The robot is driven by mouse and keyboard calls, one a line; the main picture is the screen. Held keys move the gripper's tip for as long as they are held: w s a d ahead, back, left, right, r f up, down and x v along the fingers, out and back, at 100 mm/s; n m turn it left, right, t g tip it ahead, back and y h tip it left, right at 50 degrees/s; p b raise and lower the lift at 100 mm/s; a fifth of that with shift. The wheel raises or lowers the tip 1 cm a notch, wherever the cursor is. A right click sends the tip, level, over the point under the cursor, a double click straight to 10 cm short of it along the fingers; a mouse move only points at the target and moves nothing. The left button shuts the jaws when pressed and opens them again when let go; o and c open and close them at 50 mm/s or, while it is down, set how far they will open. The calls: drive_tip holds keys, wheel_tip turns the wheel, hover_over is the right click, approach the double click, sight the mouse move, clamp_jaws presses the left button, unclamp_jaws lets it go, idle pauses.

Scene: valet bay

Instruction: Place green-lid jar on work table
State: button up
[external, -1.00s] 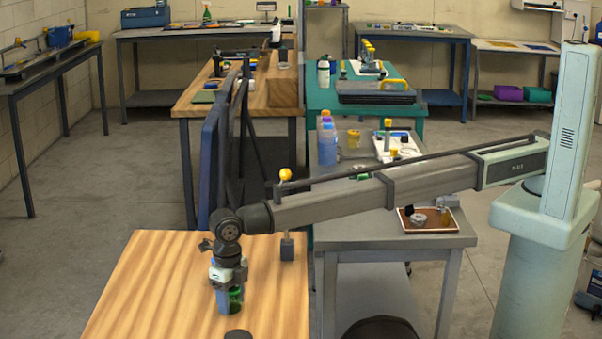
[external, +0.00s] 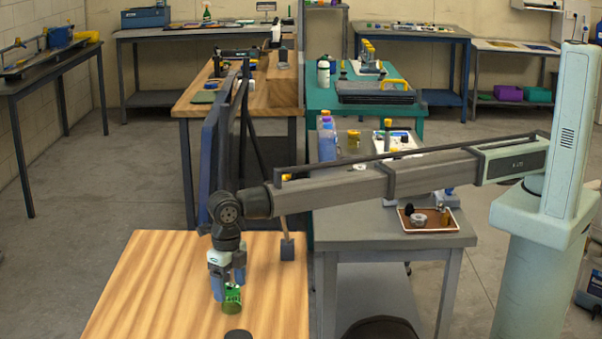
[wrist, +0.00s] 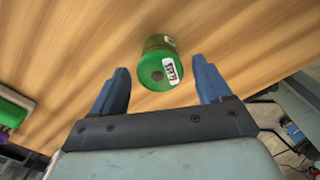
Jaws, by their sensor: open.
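The green-lid jar (external: 232,300) stands on the wooden work table (external: 155,275), near its front middle. In the wrist view the jar (wrist: 160,68) shows its green lid and a white label with dark marks, and it lies just beyond the fingertips, between their lines. My gripper (external: 225,292) is open, with its blue fingers above and beside the jar. The external view does not show clearly whether a finger touches the jar.
A dark round disc (external: 238,335) lies on the table in front of the jar. A dark block with a thin rod (external: 287,248) stands at the table's right edge. A grey bench (external: 385,228) with a small tray (external: 428,220) is to the right. The table's left side is clear.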

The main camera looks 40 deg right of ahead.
sight(230, 288)
wheel_tip(230, 288, up, 8)
drive_tip(key=shift+f, duration=0.15)
idle(0.6)
